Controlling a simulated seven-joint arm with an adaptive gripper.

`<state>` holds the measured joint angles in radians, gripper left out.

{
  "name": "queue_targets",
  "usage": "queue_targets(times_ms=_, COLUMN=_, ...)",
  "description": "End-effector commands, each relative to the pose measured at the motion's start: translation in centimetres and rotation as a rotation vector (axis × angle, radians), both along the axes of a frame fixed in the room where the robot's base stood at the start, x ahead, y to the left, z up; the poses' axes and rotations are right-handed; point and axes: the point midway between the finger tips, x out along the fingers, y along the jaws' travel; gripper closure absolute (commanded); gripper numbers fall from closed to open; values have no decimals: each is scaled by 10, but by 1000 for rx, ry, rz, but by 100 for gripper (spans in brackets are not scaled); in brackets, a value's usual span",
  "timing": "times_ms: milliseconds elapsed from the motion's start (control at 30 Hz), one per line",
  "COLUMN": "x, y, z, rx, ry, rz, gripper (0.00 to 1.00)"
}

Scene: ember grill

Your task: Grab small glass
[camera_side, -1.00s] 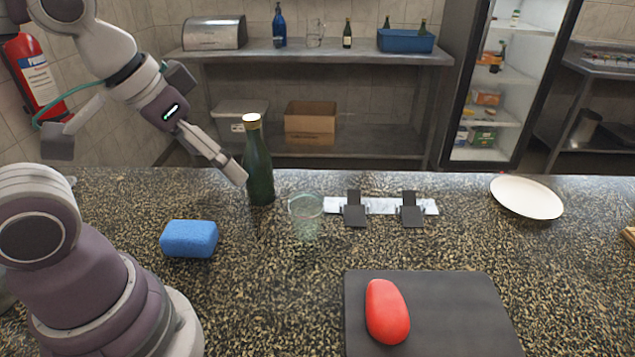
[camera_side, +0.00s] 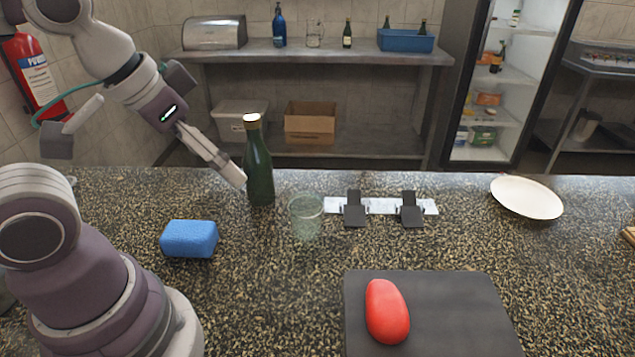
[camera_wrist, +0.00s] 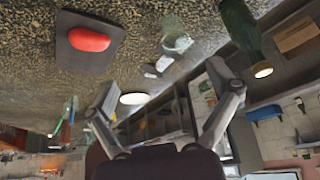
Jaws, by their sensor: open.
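The small clear glass (camera_side: 306,216) stands upright on the speckled counter, just right of the green bottle. In the wrist view the glass (camera_wrist: 178,43) shows near the top, beyond my fingers. In the side view my gripper (camera_side: 238,178) is in the air to the upper left of the glass, its tip seen close beside the bottle; I cannot tell if they touch. In the wrist view my gripper (camera_wrist: 163,105) is open, fingers wide apart, with nothing held between them.
The tall green bottle (camera_side: 259,170) stands close to the glass. A blue sponge (camera_side: 189,238) lies left. A metal strip with two black clips (camera_side: 382,206) is right of the glass. A red object (camera_side: 386,311) lies on a dark board (camera_side: 455,310). A white plate (camera_side: 527,197) is far right.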

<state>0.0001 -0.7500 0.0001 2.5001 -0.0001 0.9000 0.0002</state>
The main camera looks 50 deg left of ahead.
Motion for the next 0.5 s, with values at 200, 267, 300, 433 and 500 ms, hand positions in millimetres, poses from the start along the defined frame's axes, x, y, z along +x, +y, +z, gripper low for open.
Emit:
queue_targets(times_ms=200, x=0, y=0, z=0, rx=0, ry=0, rz=0, gripper=11)
queue_targets(times_ms=267, x=0, y=0, z=0, rx=2, ry=1, rz=-4, gripper=11)
queue_targets(times_ms=300, x=2, y=0, z=1, rx=9, ry=7, rz=-20, gripper=11)
queue_targets(times_ms=433, x=25, y=0, z=6, rx=97, ry=85, rz=-227, gripper=11)
queue_targets(times_ms=500, x=47, y=0, z=5, rx=173, ry=147, rz=-419, gripper=11)
